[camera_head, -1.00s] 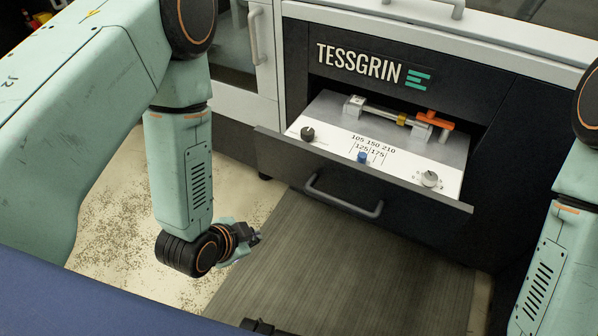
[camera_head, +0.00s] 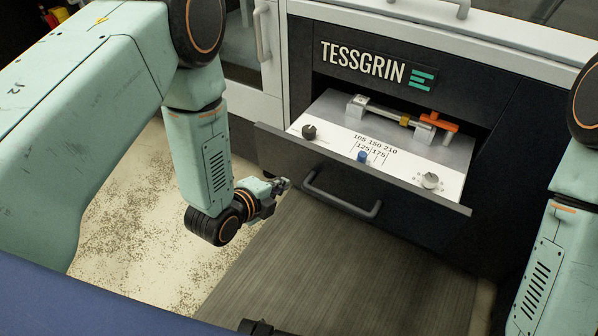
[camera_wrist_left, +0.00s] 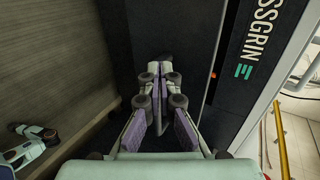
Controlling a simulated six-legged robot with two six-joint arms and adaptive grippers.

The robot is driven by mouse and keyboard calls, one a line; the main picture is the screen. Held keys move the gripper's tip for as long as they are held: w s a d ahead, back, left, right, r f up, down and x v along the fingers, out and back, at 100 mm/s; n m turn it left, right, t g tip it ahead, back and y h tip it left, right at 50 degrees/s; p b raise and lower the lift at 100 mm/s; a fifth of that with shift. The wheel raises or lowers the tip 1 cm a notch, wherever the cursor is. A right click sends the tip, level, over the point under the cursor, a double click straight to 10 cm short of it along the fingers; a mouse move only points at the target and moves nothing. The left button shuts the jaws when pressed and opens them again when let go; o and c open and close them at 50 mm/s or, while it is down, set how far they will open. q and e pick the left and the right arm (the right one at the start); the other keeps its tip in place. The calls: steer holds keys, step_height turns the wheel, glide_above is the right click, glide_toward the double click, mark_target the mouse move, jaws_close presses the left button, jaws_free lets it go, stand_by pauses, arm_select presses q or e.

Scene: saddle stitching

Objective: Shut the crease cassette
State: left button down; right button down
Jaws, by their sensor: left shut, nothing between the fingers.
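The crease cassette is a drawer standing pulled out of the dark machine, its dark front panel (camera_head: 420,193) clear of the opening. Its pale top plate (camera_head: 395,162) carries numbers, a black knob, a blue knob, a white knob and a rod with an orange lever (camera_head: 438,122). A grey bar handle (camera_head: 340,203) is on the front. My left gripper (camera_head: 287,184) is shut and empty, left of the handle and close in front of the panel; I cannot tell whether it touches. In the left wrist view its fingers (camera_wrist_left: 162,77) meet. My right gripper (camera_wrist_left: 32,131) is small there, its jaws unclear.
A TESSGRIN sign (camera_head: 365,63) is above the cassette opening. A white cabinet with a handle (camera_head: 262,32) stands to the left. A grey ribbed mat (camera_head: 330,275) covers the floor in front, beside speckled pale floor (camera_head: 135,245). The mat is clear of loose objects.

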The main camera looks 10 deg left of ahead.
mark_target(304, 167)
arm_select(q)
steer(key=x, duration=0.4)
steer(key=r+b+x, duration=0.1)
steer(key=x, duration=0.2)
steer(key=shift+w, duration=0.25)
steer(key=shift+w+d, duration=0.25)
steer(key=shift+w, duration=0.4)
steer(key=shift+w, duration=0.15)
